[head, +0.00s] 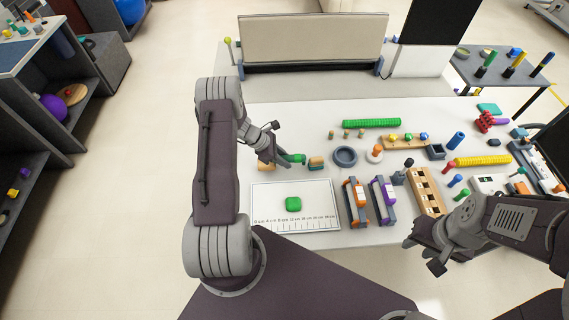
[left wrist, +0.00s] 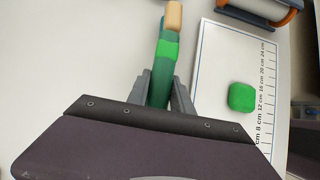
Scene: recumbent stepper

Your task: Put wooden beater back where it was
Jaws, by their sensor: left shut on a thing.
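My left gripper (head: 278,160) is low over the left part of the white table, above the measuring sheet. In the left wrist view, its fingers (left wrist: 160,92) are shut on a long green piece with a tan, wood-coloured end, which seems to be the wooden beater (left wrist: 166,50). It points away from the fingers, and its near end is hidden by the gripper. In the head view, the green part (head: 293,158) shows just right of the fingers. Whether it touches the table is unclear. My right gripper (head: 424,256) is at the table's front right, open and apparently empty.
The measuring sheet (head: 264,196) carries a green block (head: 293,204). Right of it stand orange (head: 357,201) and purple (head: 383,200) handled devices. A grey ring (head: 345,156) and a green ridged bar (head: 371,123) lie farther back. The back left tabletop is fairly clear.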

